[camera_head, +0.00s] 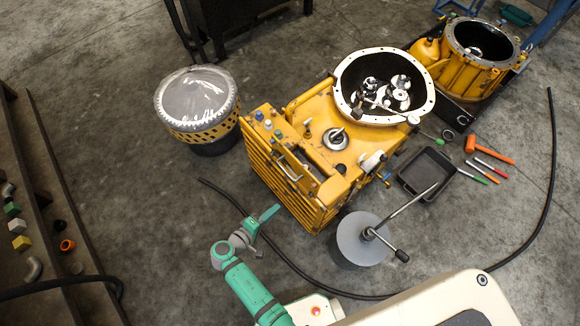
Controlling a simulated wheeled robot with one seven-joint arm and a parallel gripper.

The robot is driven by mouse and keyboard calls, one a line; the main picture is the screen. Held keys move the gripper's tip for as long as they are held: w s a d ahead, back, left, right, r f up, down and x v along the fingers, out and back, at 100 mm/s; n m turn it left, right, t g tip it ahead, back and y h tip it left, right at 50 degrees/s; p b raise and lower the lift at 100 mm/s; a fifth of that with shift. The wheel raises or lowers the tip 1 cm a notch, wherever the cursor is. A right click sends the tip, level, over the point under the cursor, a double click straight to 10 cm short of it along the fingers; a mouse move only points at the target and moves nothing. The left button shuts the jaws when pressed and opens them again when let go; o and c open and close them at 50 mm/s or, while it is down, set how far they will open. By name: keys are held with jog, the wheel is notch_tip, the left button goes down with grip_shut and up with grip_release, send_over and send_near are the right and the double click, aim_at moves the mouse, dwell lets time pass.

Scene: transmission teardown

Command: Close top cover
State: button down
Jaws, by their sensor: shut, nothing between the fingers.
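The yellow transmission housing (323,110) stands in the middle, with knobs and a black round cap on its top. Its wide round mouth, with a pale bolted flange (427,98), is open and shows metal parts inside. At its near left end, a framed section with a handle (290,172) shows dark gaps; I cannot tell whether this is the top cover or how far it stands open. My gripper (273,211), with teal fingers on a green arm, is shut and empty. It is just left of the housing's lower front edge, apparently apart from it.
A drum with a shiny clear top (196,95) stands left. A grey disc with a crank (355,242) stands near the housing's front. A black tray (426,172), an orange hammer (490,149) and several tools lie right. A black hose (285,257) crosses the floor.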

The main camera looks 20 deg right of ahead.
jog(key=w+a+r+m+h, duration=0.2)
jog(key=w+r+h, duration=0.35)
jog(key=r, duration=0.35)
send_near(297, 162)
jog(key=shift+g+y, duration=0.35)
jog(key=shift+g, duration=0.05)
jog(key=x, duration=0.4)
jog(key=r+x, duration=0.1)
jog(key=x, duration=0.1)
jog(key=shift+d+f, duration=0.1)
jog(key=shift+d, duration=0.1)
jog(key=shift+w, duration=0.15)
